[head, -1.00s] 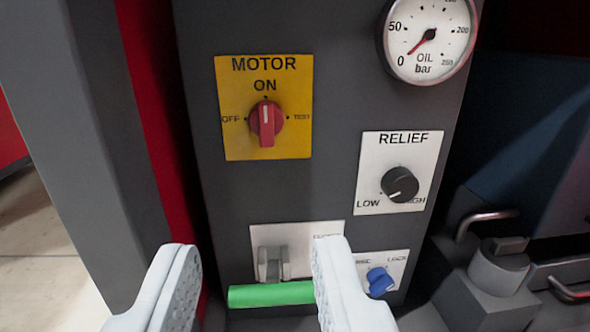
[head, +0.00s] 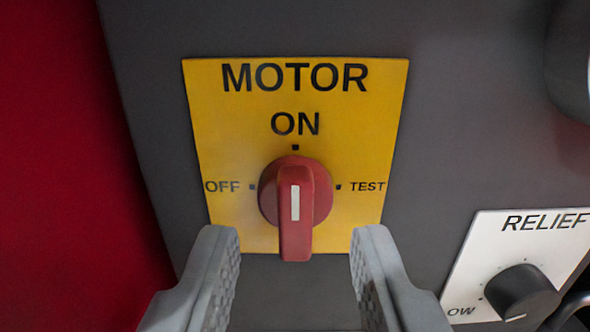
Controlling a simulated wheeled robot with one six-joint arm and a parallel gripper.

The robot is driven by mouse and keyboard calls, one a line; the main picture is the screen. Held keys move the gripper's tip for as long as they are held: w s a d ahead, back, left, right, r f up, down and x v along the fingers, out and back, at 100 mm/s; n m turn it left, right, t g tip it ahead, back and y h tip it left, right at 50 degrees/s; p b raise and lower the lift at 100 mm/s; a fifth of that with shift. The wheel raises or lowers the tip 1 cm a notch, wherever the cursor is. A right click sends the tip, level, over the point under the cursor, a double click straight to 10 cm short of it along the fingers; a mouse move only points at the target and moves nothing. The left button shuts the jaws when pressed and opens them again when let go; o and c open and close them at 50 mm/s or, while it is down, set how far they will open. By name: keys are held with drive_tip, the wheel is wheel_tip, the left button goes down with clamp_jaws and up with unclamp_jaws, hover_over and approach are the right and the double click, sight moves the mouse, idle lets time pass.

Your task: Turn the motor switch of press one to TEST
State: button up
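The motor switch (head: 295,205) is a red rotary knob with a white mark on its grip. It sits on a yellow plate (head: 225,110) lettered MOTOR, with OFF at the left, ON at the top and TEST at the right. The knob's grip stands upright in the picture, with the white line pointing up at the ON dot. My gripper (head: 295,250) is open and empty. Its two grey fingers are low in the view, one on each side of the knob, with a gap on both sides. I see no contact.
A white RELIEF plate (head: 485,250) with a black knob (head: 520,292) is at the lower right, near the right finger. Part of the dark round gauge housing (head: 570,60) shows at the right edge. A red surface (head: 60,180) lies at the left. The grey panel (head: 450,110) between is bare.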

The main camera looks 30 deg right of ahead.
sight(295, 206)
drive_tip(key=shift+x, duration=1.2)
drive_tip(key=shift+c, duration=0.2)
clamp_jaws()
